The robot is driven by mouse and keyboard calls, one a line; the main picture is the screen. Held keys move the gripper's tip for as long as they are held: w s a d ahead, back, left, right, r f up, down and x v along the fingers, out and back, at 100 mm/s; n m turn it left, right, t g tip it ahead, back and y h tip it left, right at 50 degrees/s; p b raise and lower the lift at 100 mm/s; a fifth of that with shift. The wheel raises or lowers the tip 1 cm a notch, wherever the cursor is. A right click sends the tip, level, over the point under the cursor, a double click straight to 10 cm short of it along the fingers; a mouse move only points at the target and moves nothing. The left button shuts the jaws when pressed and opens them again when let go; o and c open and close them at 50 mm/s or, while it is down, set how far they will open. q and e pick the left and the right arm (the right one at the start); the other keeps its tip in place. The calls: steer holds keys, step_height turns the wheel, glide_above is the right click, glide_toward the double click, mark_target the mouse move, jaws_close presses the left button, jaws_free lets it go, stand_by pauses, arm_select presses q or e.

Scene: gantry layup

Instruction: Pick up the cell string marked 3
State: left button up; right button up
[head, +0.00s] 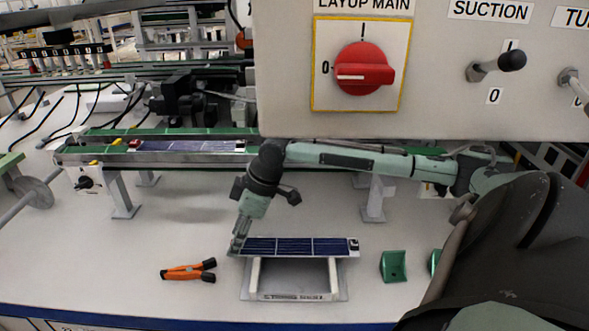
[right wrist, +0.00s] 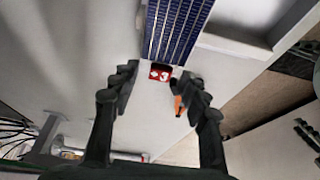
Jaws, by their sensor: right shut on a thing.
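The cell string marked 3 (head: 300,247) is a dark blue strip lying along the top of a small white stand (head: 251,278). In the right wrist view the string (right wrist: 175,30) ends in a red tag with a white 3 (right wrist: 160,73). My right gripper (head: 237,245) points down at the string's left end in the head view. The tagged end is hidden by the gripper in the head view. My left gripper is not in view.
Orange-handled pliers (head: 188,271) lie left of the stand; green blocks (head: 394,266) stand to its right. Behind, a green-edged rail (head: 85,155) carries another blue string (head: 190,146). A control panel (head: 290,70) with a red knob (head: 363,69) hangs above.

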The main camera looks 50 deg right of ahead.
jaws_close()
steer(key=shift+r, duration=0.1)
